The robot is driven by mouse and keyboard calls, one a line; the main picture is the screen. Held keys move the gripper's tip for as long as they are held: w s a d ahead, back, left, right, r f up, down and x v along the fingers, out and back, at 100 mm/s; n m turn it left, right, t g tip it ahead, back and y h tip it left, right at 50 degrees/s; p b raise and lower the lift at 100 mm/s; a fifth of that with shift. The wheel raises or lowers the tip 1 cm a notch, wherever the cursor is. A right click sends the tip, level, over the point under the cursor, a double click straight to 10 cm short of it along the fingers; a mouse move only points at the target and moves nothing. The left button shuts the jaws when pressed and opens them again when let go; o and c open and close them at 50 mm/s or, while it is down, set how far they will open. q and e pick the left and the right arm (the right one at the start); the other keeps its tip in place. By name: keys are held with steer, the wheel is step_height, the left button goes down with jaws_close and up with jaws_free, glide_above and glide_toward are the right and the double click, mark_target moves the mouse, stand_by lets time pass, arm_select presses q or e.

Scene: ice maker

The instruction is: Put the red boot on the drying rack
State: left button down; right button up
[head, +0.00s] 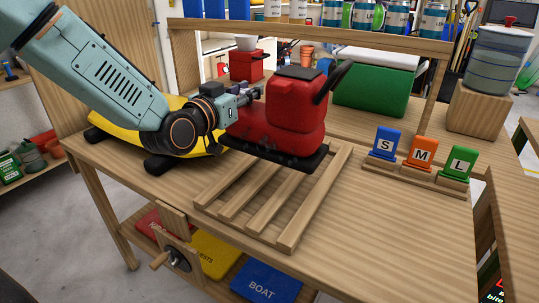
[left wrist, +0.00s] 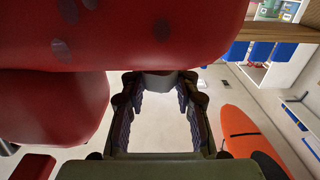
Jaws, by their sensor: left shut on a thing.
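The red boot (head: 283,112) has a dark sole and a dark loop at its top right. It is roughly upright over the far part of the wooden slatted drying rack (head: 292,230). I cannot tell whether its sole touches the slats. My left gripper (head: 256,92) is shut on the boot near its upper left side. In the left wrist view, the boot's red surface (left wrist: 150,32) fills the top and left, close to the gripper fingers (left wrist: 160,112). The boot hides the rack's far end. My right gripper is not in view.
A yellow item with black parts (head: 110,124) lies behind my left wrist. S, M and L blocks stand in a wooden holder (head: 418,175) right of the rack. A green box (head: 372,92) and a water tank (head: 497,62) stand behind. The front right tabletop is clear.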

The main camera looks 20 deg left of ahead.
mark_target(250, 111)
arm_select(q)
steer(key=f, duration=0.1)
steer(key=f+b, duration=0.1)
steer(key=f, duration=0.2)
steer(key=shift+w+d+f, duration=0.1)
steer(key=shift+d+f, duration=0.2)
steer(key=shift+f, duration=0.1)
steer(key=shift+a+f+b, duration=0.2)
steer(key=shift+f+b, duration=0.2)
steer(key=shift+f, duration=0.05)
steer(key=f, duration=0.1)
steer(key=f+b, duration=0.1)
steer(key=f, duration=0.1)
steer(key=shift+d+f, duration=0.2)
steer(key=shift+f, duration=0.05)
steer(key=shift+a, duration=0.15)
steer(key=c, duration=1.4)
jaws_free()
steer(key=shift+f, duration=0.15)
steer(key=shift+c, duration=0.2)
steer(key=o, duration=0.4)
